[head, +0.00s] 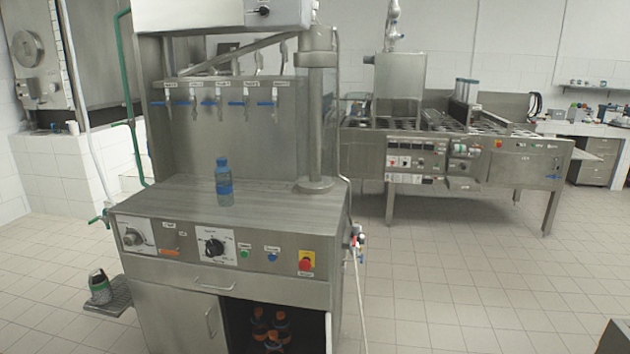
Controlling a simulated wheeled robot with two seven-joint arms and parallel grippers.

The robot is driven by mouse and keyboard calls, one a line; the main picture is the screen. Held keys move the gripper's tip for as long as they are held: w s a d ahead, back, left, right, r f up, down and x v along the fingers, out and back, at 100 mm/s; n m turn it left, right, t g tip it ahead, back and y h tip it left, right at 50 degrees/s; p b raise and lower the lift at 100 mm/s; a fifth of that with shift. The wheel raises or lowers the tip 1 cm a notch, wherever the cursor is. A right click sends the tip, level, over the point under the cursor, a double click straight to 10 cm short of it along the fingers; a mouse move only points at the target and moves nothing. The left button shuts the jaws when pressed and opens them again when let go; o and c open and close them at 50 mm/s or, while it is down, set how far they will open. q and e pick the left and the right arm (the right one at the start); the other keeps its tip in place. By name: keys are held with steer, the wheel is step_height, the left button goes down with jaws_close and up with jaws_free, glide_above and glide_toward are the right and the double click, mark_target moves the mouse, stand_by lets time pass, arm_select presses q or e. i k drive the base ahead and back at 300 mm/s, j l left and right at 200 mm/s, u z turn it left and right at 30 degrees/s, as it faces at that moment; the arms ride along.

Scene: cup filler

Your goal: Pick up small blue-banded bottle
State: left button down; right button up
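A small clear bottle with a blue band and blue cap (224,182) stands upright on the steel top of the cup filler cabinet (165,205). It is left of the round steel column, below the row of blue-handled taps. Nothing touches it in the head view. Neither of my grippers shows in the head view.
The cabinet front has knobs, buttons and a red stop button (305,265). Its open lower compartment holds several dark bottles with orange caps (271,325). A larger steel machine (450,150) stands behind at right. The tiled floor (480,270) at right is clear.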

mark_target(223, 177)
steer(key=l+u, duration=0.3)
steer(key=l, duration=0.55)
steer(key=l+u, duration=0.35)
steer(key=l, duration=0.5)
steer(key=i+j+z, duration=0.1)
steer(key=z, duration=0.4)
steer(key=i+j+z, duration=0.15)
steer(key=j+z, duration=0.3)
steer(key=j, duration=0.45)
steer(key=j+z, duration=0.45)
steer(key=j, duration=0.45)
